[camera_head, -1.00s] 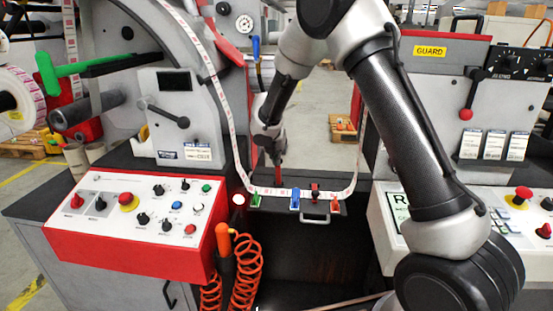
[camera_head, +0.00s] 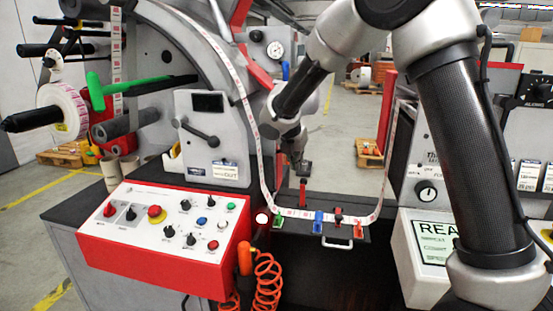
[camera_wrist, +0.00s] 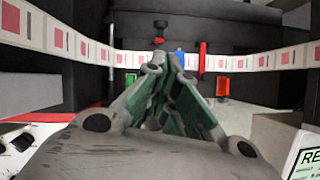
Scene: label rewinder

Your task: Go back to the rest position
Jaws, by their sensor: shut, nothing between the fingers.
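My gripper (camera_head: 302,170) hangs in front of the machine, above and behind the small dark table (camera_head: 345,238) between the two machine halves. In the wrist view my gripper (camera_wrist: 168,62) shows green-sided fingers closed together with nothing between them. The label strip (camera_head: 330,216) sags from the left machine across the table and up to the right one. In the wrist view the strip (camera_wrist: 258,62) runs across behind the fingers. The fingers appear apart from the strip, though the exact gap is hard to judge.
A label roll (camera_head: 62,110) sits at far left.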

